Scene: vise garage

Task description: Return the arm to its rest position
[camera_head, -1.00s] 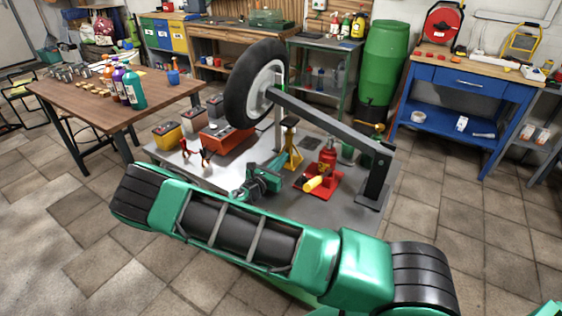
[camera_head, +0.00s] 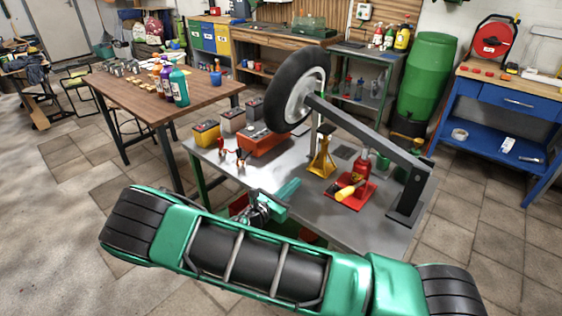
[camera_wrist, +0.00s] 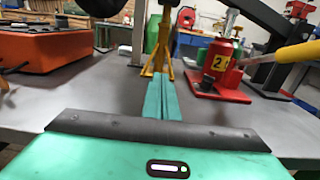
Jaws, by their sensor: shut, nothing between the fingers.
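My gripper (camera_head: 286,192) is at the near edge of the grey metal table (camera_head: 350,229) in the head view, behind my green and black forearm. Its green fingers (camera_wrist: 158,95) are together with nothing between them in the wrist view, pointing over the tabletop. Part of my wrist is hidden behind the forearm.
On the table are a yellow jack stand (camera_head: 321,155), a red bottle jack (camera_head: 360,167), a red-orange box (camera_head: 263,142) and a wheel (camera_head: 291,94) on a grey arm. A wooden table (camera_head: 140,97) stands left. Tiled floor (camera_head: 90,196) is open at left.

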